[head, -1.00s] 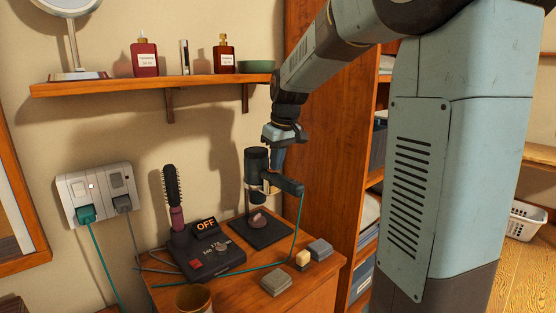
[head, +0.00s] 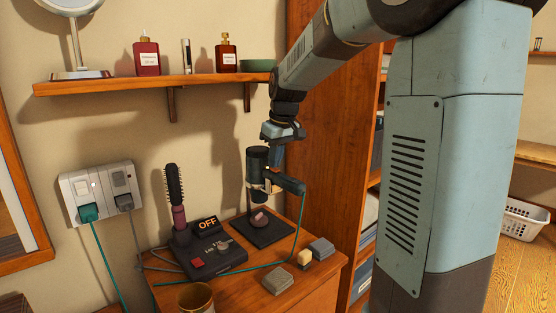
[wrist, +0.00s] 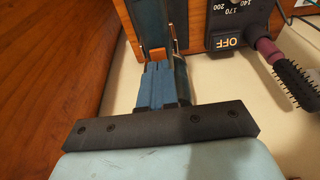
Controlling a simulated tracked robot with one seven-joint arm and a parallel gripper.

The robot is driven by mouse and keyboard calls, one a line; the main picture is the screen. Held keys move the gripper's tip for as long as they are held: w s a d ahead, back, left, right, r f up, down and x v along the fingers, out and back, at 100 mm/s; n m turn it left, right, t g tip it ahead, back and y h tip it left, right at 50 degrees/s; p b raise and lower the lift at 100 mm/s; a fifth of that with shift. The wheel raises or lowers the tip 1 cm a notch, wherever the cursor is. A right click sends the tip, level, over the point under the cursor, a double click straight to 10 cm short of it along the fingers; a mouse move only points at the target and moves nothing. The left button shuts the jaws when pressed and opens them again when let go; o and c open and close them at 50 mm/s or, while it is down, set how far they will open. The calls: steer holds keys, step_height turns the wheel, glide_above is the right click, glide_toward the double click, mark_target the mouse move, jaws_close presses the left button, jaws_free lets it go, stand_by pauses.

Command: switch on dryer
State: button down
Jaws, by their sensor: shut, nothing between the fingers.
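The dryer (head: 257,160) is a dark cylinder held upright on a stand with a black base (head: 265,231), on the wooden dresser top. Its handle (head: 286,183) points right, and a teal cord hangs from the handle end. My gripper (head: 273,166) is shut and points down, just above or against the handle; contact cannot be told. In the wrist view, the blue fingers (wrist: 160,90) are together, close to a small orange part (wrist: 157,54) on a dark teal body that looks like the handle. The fingertips are partly hidden in the head view.
A wall socket (head: 97,191) holds a teal plug and a grey plug. Left of the dryer are a black unit reading OFF (head: 208,225) and an upright round brush (head: 175,198). Small blocks (head: 277,281) and a cup (head: 195,298) stand in front. A shelf (head: 150,85) runs above.

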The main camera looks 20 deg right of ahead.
steer(key=shift+r, duration=0.5)
steer(key=s+v, duration=0.2)
steer(key=v, duration=1)
steer(key=shift+d, duration=0.45)
steer(key=shift+s, duration=0.1)
steer(key=s+f+m+t, duration=0.1)
steer(key=s+f, duration=0.3)
steer(key=s, duration=0.4)
steer(key=s+f+m+t, duration=0.1)
steer(key=s+f, duration=0.3)
steer(key=s, duration=0.4)
steer(key=s+f+m+t+h, duration=0.1)
steer(key=s+f+m, duration=0.1)
steer(key=s+f, duration=0.2)
steer(key=s, duration=0.3)
steer(key=shift+s+a+f+m, duration=0.3)
steer(key=shift+s+a, duration=0.1)
stand_by(3.1)
